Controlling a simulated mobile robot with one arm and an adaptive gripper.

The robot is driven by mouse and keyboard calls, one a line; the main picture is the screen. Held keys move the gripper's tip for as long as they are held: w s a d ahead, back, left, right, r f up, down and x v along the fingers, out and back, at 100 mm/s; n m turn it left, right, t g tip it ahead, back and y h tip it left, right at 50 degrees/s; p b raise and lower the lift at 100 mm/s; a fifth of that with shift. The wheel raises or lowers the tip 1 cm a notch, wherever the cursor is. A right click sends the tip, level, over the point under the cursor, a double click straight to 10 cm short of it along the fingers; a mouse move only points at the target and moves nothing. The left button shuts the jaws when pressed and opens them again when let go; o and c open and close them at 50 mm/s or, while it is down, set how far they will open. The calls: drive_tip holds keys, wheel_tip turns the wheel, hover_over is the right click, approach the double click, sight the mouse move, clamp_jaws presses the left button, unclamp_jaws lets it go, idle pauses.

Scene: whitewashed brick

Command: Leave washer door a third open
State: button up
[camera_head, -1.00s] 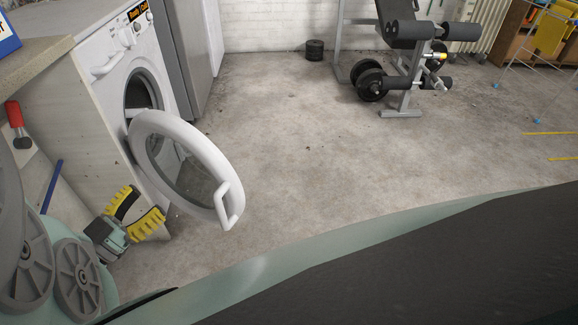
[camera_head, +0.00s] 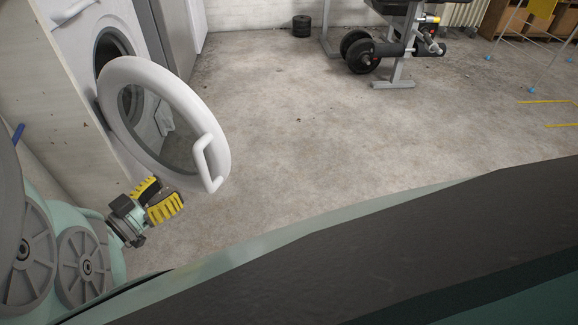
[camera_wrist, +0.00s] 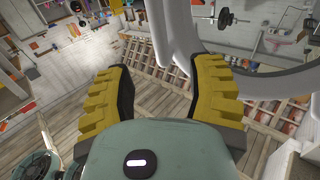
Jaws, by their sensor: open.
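The white washer (camera_head: 68,38) stands at the upper left in the head view. Its round door (camera_head: 183,100) is swung wide out from the dark drum opening, with a white bar handle (camera_head: 203,165) on its free edge. My gripper (camera_head: 166,192), with yellow ridged fingers, is open and empty just below the door's lower rim, left of the handle. In the wrist view my gripper (camera_wrist: 163,68) has its fingers spread. White curved parts of the door (camera_wrist: 270,84) lie ahead and to the right. I cannot tell whether a finger touches the door.
A weight bench (camera_head: 400,50) with dumbbells stands at the back, and a black weight stack (camera_head: 301,26) is by the wall. A drying rack (camera_head: 545,45) is at the far right. The concrete floor (camera_head: 300,130) right of the door is clear.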

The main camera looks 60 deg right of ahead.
sight(202, 164)
drive_tip(key=d+b, duration=0.1)
drive_tip(key=d, duration=0.4)
drive_tip(key=d+b, duration=0.1)
drive_tip(key=d, duration=0.5)
drive_tip(key=shift+s, duration=0.2)
